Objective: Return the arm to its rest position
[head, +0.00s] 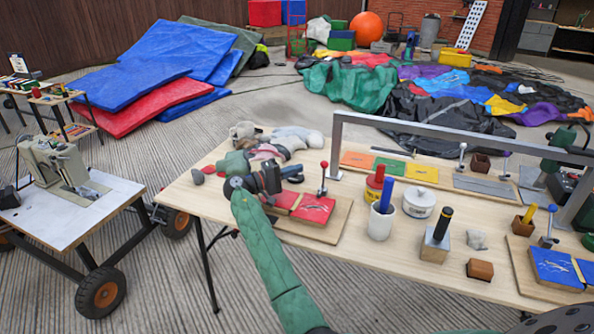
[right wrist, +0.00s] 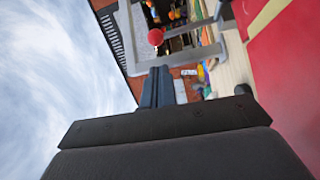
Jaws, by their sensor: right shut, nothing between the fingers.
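My right arm, green, reaches in from the bottom of the head view. Its right gripper (head: 290,173) is over the left part of the wooden table (head: 390,265), beside a red-knobbed lever (head: 323,178) and above red pieces (head: 312,208) on a wooden board. In the right wrist view the gripper's fingers (right wrist: 156,88) are together with nothing between them. The red knob (right wrist: 155,37) shows beyond them, and a red surface (right wrist: 290,80) is close on the right. My left gripper is not in view.
Around the gripper are a pile of grey and red cloth (head: 290,139), a white cup with a blue stick (head: 381,222), a white pot (head: 419,203) and a metal frame (head: 450,125). A white-topped cart (head: 70,225) stands left. Ribbed floor is open between cart and table.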

